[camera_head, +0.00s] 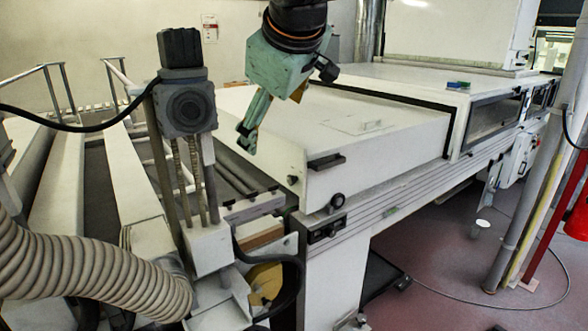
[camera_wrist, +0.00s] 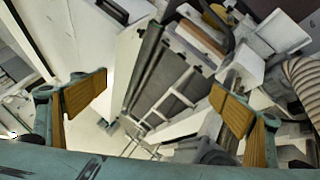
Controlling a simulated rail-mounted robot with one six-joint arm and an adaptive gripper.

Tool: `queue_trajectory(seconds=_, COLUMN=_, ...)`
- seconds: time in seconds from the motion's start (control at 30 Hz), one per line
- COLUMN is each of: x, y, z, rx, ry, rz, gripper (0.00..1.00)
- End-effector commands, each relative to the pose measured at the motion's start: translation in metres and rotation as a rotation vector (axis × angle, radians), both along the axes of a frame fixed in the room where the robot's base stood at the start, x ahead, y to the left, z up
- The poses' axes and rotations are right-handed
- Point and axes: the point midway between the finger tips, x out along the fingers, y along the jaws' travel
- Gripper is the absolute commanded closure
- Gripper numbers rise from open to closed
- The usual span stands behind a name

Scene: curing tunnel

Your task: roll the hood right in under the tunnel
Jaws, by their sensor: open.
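The hood (camera_head: 385,142) is a long, low white cover on the machine frame, in the middle of the head view. A dark handle (camera_head: 327,162) sticks out from its near end face. Its far end meets a black edge at the white tunnel housing (camera_head: 420,82); how far it reaches under cannot be told. My gripper (camera_head: 247,138) hangs left of the hood's near end, above the rollers, apart from the handle. In the wrist view the orange-padded fingers (camera_wrist: 160,104) are wide apart with nothing between them.
A grey motor unit (camera_head: 188,105) on posts stands left of my gripper, with a ribbed hose (camera_head: 90,270) below it. Dark rollers (camera_head: 235,175) lie beside the hood's near end. A pole (camera_head: 535,150) stands at the right. Reddish floor (camera_head: 450,260) is open in front of the machine.

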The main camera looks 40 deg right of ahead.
Motion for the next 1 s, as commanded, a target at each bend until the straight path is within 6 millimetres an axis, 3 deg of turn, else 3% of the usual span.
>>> queue_trajectory(seconds=0.2, x=0.056, y=-0.048, z=0.0, rx=-0.115, ry=-0.043, rz=0.048, gripper=0.09)
queue_trajectory(seconds=0.4, x=0.094, y=-0.096, z=-0.007, rx=-0.191, ry=-0.082, rz=0.052, gripper=0.09)
queue_trajectory(seconds=0.7, x=0.127, y=-0.168, z=-0.039, rx=-0.23, ry=-0.16, rz=0.018, gripper=0.09)
queue_trajectory(seconds=1.0, x=0.143, y=-0.225, z=-0.08, rx=-0.218, ry=-0.245, rz=0.005, gripper=0.09)
